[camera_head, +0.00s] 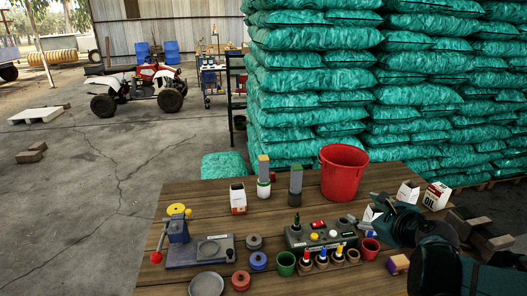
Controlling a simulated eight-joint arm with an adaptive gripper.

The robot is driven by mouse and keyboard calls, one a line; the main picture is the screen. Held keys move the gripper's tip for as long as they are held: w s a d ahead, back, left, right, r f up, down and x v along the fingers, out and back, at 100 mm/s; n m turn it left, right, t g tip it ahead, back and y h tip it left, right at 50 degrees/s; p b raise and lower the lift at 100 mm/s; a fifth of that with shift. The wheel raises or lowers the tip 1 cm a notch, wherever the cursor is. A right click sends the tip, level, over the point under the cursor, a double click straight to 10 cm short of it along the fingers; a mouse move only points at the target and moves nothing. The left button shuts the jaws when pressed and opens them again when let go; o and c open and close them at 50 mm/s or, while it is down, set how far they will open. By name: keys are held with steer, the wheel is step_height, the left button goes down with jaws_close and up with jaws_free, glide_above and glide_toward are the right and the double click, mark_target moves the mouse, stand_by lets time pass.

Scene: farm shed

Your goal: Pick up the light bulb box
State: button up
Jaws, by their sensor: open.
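No box carries a label that I can read as a light bulb box. The arm covers the table's right front.
A red bucket (343,174) stands at the back. A white and red oil box (436,196) is at far right. Green sacks (310,90) are stacked behind.

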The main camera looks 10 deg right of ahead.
steer(key=d+m+t+h, duration=0.1)
steer(key=d+m+h, duration=0.1)
steer(key=d+m, duration=0.55)
glide_toward(372, 214)
steer(key=shift+w+f+n+y+p, duration=0.15)
steer(key=shift+w+n+y+p, duration=0.15)
steer(key=shift+n+p, duration=0.1)
steer(key=shift+w, duration=0.15)
stand_by(0.3)
steer(key=shift+b+x, duration=0.85)
steer(key=shift+x, duration=2.45)
steer(key=shift+d, duration=0.1)
steer(key=shift+b+x, duration=0.8)
steer(key=shift+x, duration=1.75)
steer(key=shift+d, duration=0.15)
